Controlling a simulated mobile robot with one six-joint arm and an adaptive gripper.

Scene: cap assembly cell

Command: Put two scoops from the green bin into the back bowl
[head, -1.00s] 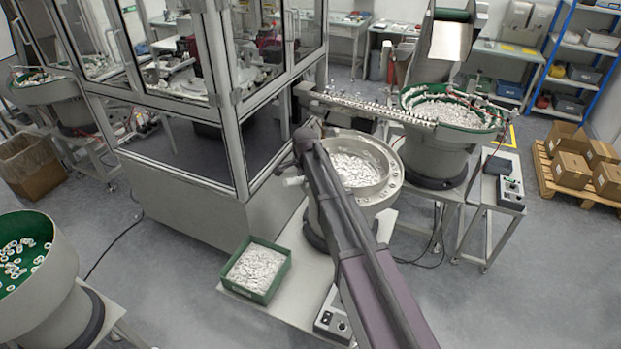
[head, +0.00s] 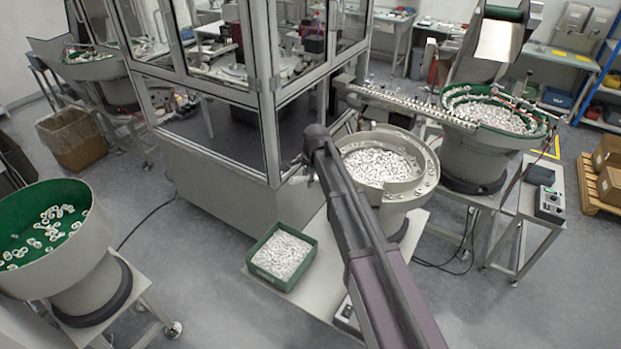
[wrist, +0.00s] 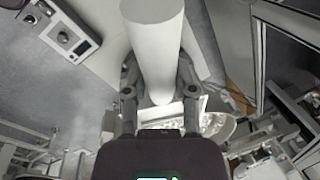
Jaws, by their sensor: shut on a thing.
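My gripper (wrist: 158,78) is shut on a thick white cylinder, which looks like the handle of a scoop (wrist: 155,40). A pale boxy part shows just below the handle in the wrist view; I cannot tell whether it holds anything. In the head view my arm's end is left of the steel bowl, and the gripper is mostly hidden behind it. The green bin (head: 262,274), full of small white parts, sits on a low plate below the arm's end. The green-lined bowl (head: 540,125) at back right holds many white parts. I cannot tell which bowl is the back one.
A steel bowl (head: 428,160) with white parts stands right of my arm. The glazed machine frame (head: 268,110) stands close behind my arm's end. A feeder track (head: 410,105) runs to the back-right bowl. Another green-lined bowl (head: 98,215) stands at left.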

